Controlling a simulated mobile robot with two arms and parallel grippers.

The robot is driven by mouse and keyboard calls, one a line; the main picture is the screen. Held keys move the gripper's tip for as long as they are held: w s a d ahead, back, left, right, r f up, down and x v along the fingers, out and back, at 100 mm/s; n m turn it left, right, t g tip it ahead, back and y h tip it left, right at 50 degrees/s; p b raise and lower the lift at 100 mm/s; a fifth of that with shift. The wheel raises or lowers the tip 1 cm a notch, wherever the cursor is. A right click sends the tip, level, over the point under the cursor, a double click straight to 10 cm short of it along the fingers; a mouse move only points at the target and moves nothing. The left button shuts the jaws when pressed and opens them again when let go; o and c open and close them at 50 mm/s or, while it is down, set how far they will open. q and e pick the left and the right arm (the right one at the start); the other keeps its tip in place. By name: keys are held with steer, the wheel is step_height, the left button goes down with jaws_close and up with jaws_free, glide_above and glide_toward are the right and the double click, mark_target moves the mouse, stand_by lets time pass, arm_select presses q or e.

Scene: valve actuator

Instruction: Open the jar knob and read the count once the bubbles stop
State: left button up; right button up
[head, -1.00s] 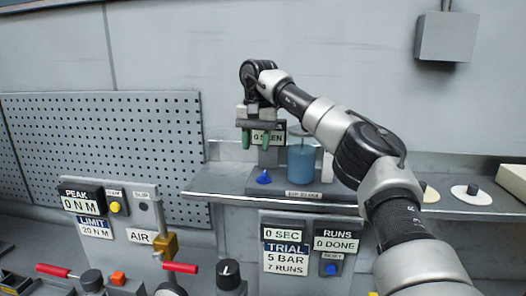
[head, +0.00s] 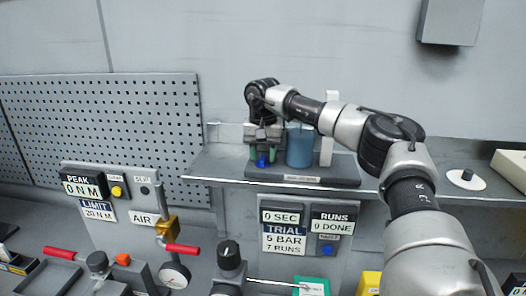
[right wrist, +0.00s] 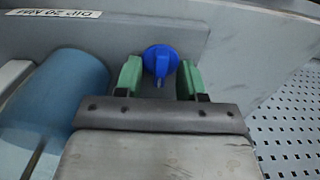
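The blue jar (head: 300,147) stands on a dark base (head: 335,172) on the shelf; it also shows at the left of the right wrist view (right wrist: 55,100). The small blue knob (head: 262,160) is on the front of that base, left of the jar. My right gripper (right wrist: 158,80) is open, its two green fingers on either side of the blue knob (right wrist: 160,60), with gaps visible between fingers and knob. The count sign behind the gripper is hidden now. My left gripper is not in view.
The shelf (head: 215,165) runs along the wall. Below it are the trial panel (head: 285,238) with "0 SEC" and the runs sign (head: 333,221) reading "0 DONE". A torque panel (head: 88,188) and red-handled valves stand at the lower left.

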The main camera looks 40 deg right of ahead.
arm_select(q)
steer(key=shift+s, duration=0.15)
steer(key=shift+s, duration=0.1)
arm_select(e)
jaws_close()
steer(key=shift+m, duration=0.3)
steer(key=m, duration=0.3)
steer(key=shift+m, duration=0.4)
steer(key=m, duration=0.4)
steer(key=shift+m, duration=0.3)
steer(key=m, duration=0.4)
steer(key=shift+r+m, duration=0.1)
steer(key=shift+m, duration=2.1)
